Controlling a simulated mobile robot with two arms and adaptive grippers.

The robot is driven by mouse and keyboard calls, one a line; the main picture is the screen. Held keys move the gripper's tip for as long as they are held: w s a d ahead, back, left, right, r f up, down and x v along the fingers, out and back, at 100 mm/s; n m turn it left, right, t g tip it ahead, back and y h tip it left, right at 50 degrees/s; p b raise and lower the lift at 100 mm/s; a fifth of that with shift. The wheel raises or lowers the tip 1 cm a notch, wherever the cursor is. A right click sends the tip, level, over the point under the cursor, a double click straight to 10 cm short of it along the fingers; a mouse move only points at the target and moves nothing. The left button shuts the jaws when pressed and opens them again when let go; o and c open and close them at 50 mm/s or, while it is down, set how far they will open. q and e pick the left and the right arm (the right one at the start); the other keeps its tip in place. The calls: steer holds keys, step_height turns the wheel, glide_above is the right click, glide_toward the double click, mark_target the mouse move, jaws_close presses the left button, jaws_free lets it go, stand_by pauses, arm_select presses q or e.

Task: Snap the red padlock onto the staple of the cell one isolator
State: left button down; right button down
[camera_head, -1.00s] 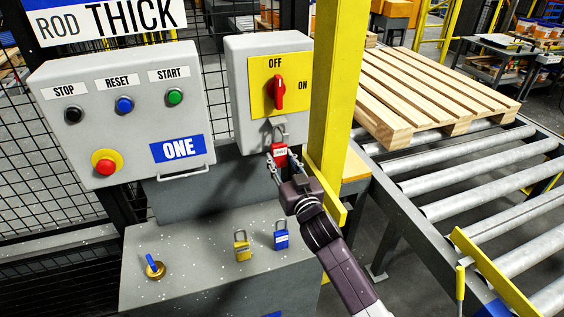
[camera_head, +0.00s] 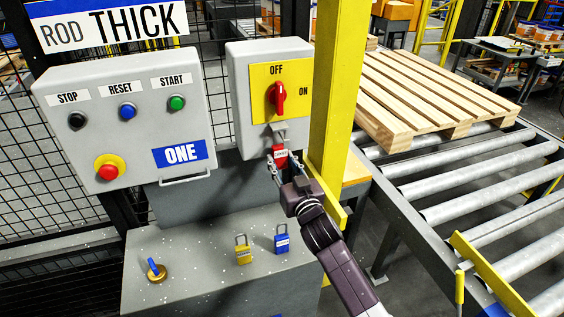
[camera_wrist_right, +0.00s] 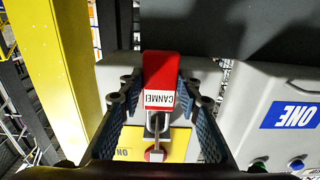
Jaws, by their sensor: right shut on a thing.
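The red padlock (camera_head: 280,153) is upright between the fingers of my right gripper (camera_head: 279,165), just below the isolator's grey staple (camera_head: 278,131). The right wrist view shows the red padlock (camera_wrist_right: 159,75) with a white label, and its shackle (camera_wrist_right: 156,126) pointing to the isolator. My right gripper (camera_wrist_right: 160,95) is shut on the padlock body. The shackle is at the staple, but I cannot tell whether it passes through or is locked. The cell one isolator (camera_head: 242,100) is a grey box with a red knob (camera_head: 279,97) upright on a yellow plate. My left gripper is not in view.
A yellow post (camera_head: 336,90) stands close to the right of the isolator. A yellow padlock (camera_head: 243,252) and a blue padlock (camera_head: 282,240) stand on the grey cabinet (camera_head: 200,260) below. The control box (camera_head: 140,150) is at left, a roller conveyor (camera_head: 460,180) at right.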

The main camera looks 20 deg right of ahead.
steer(key=shift+r+p, duration=0.35)
steer(key=shift+r, duration=0.15)
steer(key=shift+f, duration=0.2)
steer(key=shift+f+b, duration=0.45)
steer(key=shift+f, duration=0.1)
steer(key=c, duration=1.3)
jaws_free()
steer(key=shift+s, duration=0.15)
